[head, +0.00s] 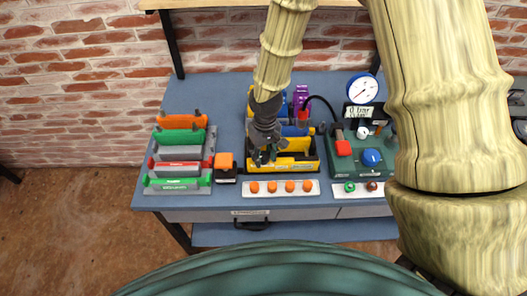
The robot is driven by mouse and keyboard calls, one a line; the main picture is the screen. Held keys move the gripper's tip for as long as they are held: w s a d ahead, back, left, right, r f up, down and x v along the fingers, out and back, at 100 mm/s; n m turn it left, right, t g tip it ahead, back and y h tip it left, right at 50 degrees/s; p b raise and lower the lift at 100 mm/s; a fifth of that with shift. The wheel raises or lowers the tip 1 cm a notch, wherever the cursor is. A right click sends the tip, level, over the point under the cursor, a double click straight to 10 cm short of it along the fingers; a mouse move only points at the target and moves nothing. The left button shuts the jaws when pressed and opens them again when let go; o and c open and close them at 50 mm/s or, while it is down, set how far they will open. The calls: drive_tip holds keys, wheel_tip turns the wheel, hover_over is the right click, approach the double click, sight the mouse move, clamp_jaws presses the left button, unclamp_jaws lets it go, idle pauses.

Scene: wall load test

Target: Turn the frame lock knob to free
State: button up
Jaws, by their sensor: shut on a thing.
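My gripper (265,158) points down at the left front part of a yellow frame (298,165) in the middle of the blue-grey bench. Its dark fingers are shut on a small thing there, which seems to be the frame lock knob. The fingers hide most of this knob, so its shape and the way it points cannot be told. The yellow frame stands upright on the bench, with blue and purple parts behind it.
Left are green, red and orange slabs in a rack (205,187) and an orange-topped block (225,165). A white strip with orange knobs (258,197) lies in front. Right is a green unit (345,178) with a blue knob (371,157) and a gauge (363,88). Brick wall behind.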

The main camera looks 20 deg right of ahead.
sight(265, 155)
drive_tip(key=n+p, duration=0.1)
drive_tip(key=n, duration=0.4)
drive_tip(key=shift+d+n+p, duration=0.1)
drive_tip(key=shift+n+p, duration=0.2)
drive_tip(key=shift+p, duration=0.1)
drive_tip(key=n+p, duration=0.1)
drive_tip(key=n, duration=0.4)
drive_tip(key=shift+w, duration=0.1)
drive_tip(key=shift+n+p, duration=0.3)
drive_tip(key=o, duration=1)
drive_tip(key=shift+r, duration=0.15)
wheel_tip(265, 155, up, 12)
drive_tip(key=shift+f, duration=0.2)
drive_tip(key=shift+w+d, duration=0.1)
